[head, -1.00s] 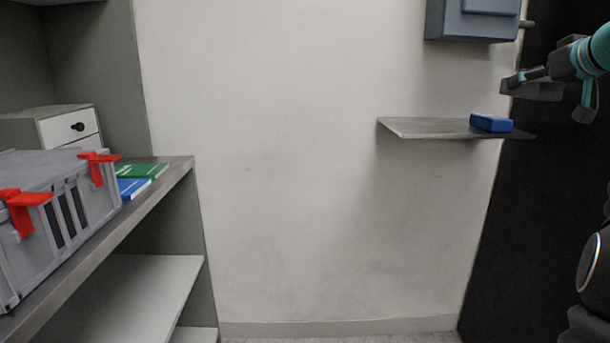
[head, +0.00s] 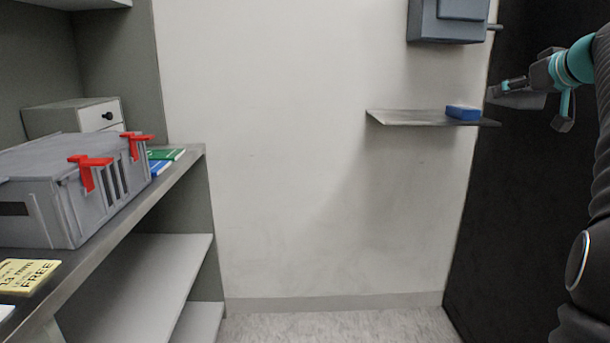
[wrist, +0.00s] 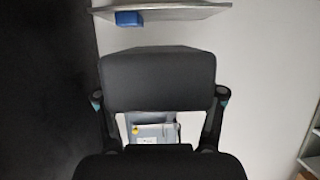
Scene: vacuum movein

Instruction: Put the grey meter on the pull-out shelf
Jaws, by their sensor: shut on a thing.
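My gripper (head: 508,92) is at the right in the head view, shut on a dark grey block, which I take to be the grey meter (head: 518,101). In the wrist view the block (wrist: 157,80) fills the middle between the two fingers. The gripper is beside the right end of a thin grey wall shelf (head: 395,117), near its height; the gap in depth is unclear. The shelf also shows at the top of the wrist view (wrist: 190,13). A blue block (head: 463,112) lies on its right end. I cannot tell whether this is the pull-out shelf.
A grey-blue wall box (head: 448,22) hangs above the shelf. A dark panel (head: 480,210) stands at the right. At the left, a counter (head: 185,165) holds a grey crate (head: 50,215) with red clips, books and a yellow note (head: 28,275). The floor (head: 340,325) between is clear.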

